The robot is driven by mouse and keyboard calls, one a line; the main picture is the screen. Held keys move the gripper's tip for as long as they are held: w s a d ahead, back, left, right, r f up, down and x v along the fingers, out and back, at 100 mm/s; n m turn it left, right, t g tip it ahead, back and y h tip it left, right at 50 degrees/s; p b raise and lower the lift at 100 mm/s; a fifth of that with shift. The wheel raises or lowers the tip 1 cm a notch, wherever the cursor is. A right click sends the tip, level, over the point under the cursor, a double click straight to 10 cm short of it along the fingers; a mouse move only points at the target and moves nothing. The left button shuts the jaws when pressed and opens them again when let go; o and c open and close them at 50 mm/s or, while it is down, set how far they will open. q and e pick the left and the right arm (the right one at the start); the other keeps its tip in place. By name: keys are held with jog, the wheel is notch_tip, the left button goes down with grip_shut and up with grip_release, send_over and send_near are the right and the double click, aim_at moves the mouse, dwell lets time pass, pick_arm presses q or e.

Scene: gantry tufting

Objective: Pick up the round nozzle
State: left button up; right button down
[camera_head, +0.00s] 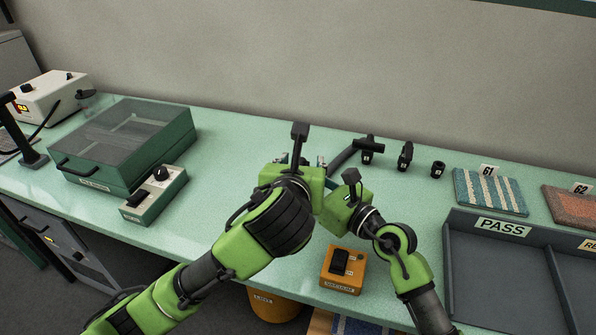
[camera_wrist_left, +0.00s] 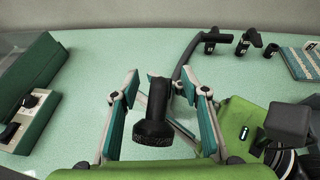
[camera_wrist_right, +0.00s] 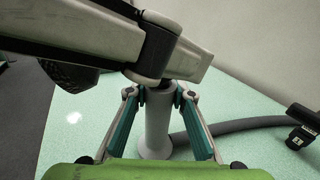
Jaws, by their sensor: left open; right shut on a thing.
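A short round black nozzle (camera_head: 438,169) stands at the right end of a row of black nozzles at the back of the bench; it also shows in the left wrist view (camera_wrist_left: 270,51). My left gripper (camera_wrist_left: 157,100) is open, left of the row, its jaws either side of a dark tube with a ribbed end (camera_wrist_left: 153,128). I cannot tell whether they touch it. My right gripper (camera_wrist_right: 160,110) is shut on an upright grey tube (camera_wrist_right: 157,128). A left gripper finger crosses above it. In the head view both grippers' fingertips are mostly hidden behind my wrists.
A T-shaped nozzle (camera_head: 368,145) and another black nozzle (camera_head: 405,155) stand left of the round one. A dark hose (camera_wrist_right: 235,124) runs nearby. An orange switch box (camera_head: 342,270), green lidded case (camera_head: 125,145), carpet sample (camera_head: 490,193) and PASS tray (camera_head: 495,260) surround the work area.

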pick_arm(q)
grip_shut()
jog(key=shift+r, duration=0.1)
notch_tip(320, 180, up, 10)
jog(key=shift+f, duration=0.1)
dwell(0.4)
jog(key=c, duration=0.9)
grip_release()
grip_shut()
pick_arm(e)
jog(key=c, duration=1.7)
grip_release()
